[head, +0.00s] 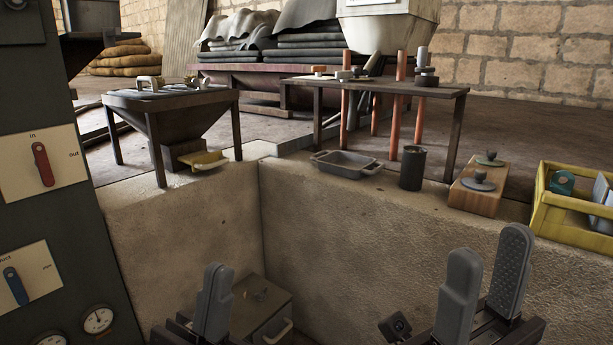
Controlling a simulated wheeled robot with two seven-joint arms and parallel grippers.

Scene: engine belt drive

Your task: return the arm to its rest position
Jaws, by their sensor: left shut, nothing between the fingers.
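My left gripper (215,285) is at the bottom of the head view, left of the middle. Its two grey fingers point up and stand together, with nothing between them. My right gripper (486,262) is at the bottom right. Its two grey fingers point up with a gap between them, and the gap looks empty. Both grippers appear in front of the stone pit wall (350,235). Most of both arms is out of view below the frame.
A dark panel with a red lever (43,164), a blue lever (16,286) and gauges stands at left. A box (262,310) is low behind my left gripper. A grey tray (345,165), dark cylinder (412,168), wooden block (472,198) and yellow crate (570,214) line the ledge.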

